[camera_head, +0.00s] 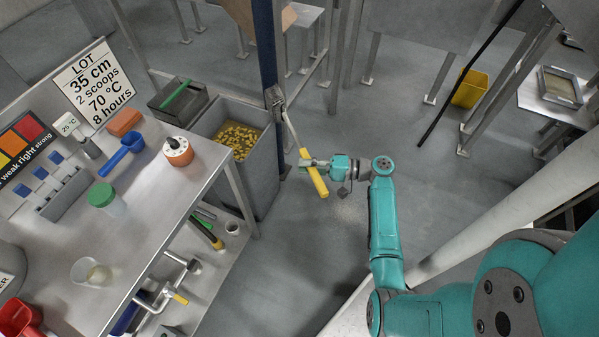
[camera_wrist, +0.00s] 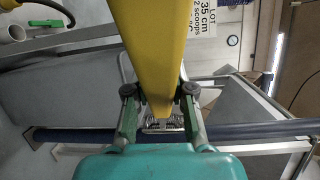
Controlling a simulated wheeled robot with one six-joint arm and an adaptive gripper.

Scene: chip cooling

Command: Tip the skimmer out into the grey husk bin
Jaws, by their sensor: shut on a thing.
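The skimmer has a yellow handle (camera_head: 314,176) and a thin pale shaft that runs up to the dark blue post. Its head is small near a bracket on the post; I cannot tell whether it hangs there or is free. My gripper (camera_head: 307,162) is shut on the yellow handle. In the wrist view the handle (camera_wrist: 155,45) fills the middle between the fingers of my gripper (camera_wrist: 158,92), and some wire mesh shows below it. The grey husk bin (camera_head: 264,165) stands left of the post, with yellow-brown bits inside, left of my gripper.
The blue post (camera_head: 267,60) rises beside the bin. A yellow bucket (camera_head: 469,88) stands farther right. The floor around my gripper is mostly clear.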

